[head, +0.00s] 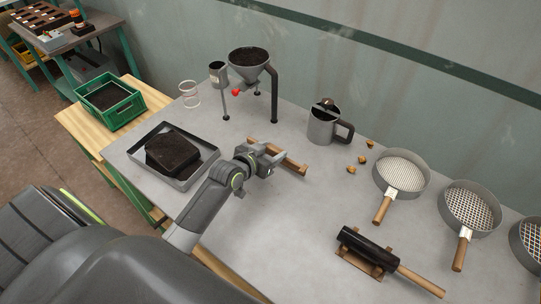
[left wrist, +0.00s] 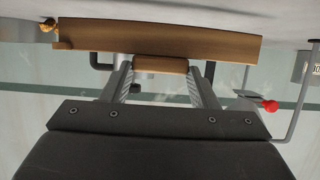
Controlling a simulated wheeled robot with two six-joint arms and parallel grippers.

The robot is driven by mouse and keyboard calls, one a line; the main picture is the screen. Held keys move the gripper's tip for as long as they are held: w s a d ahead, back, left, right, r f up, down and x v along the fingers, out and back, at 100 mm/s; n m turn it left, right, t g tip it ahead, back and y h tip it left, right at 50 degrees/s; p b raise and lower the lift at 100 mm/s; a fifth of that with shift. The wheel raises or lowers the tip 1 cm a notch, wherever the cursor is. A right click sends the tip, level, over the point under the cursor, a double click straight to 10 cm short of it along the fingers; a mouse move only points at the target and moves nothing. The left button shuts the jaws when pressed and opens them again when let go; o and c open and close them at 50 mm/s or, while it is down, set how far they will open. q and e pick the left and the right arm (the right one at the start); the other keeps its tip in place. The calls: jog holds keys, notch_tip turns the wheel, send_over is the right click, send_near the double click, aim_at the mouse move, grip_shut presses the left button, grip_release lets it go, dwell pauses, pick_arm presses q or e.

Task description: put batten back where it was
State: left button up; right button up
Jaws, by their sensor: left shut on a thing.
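The batten (head: 294,165) is a wooden bar in the middle of the grey table, by the front of the funnel stand. In the left wrist view, the long batten (left wrist: 190,39) spans the upper part, with a small wooden grip block (left wrist: 160,64) between the two fingers. My left gripper (head: 271,154) is shut on that block. The gripper covers part of the batten in the head view. I cannot tell whether the batten touches the table or hangs just above it. My right gripper is not in view.
A funnel stand (head: 249,65) with a red knob is behind the batten. A tray (head: 196,177) with a dark block lies left; a metal jug (head: 322,128) and nuggets (head: 361,159) lie right. Sieves (head: 402,174) and a black roller (head: 371,252) occupy the right side. The table's middle front is clear.

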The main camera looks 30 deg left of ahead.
pick_arm(q)
notch_tip(320, 180, down, 2)
jog(key=shift+f, duration=0.1)
jog(key=o, duration=1)
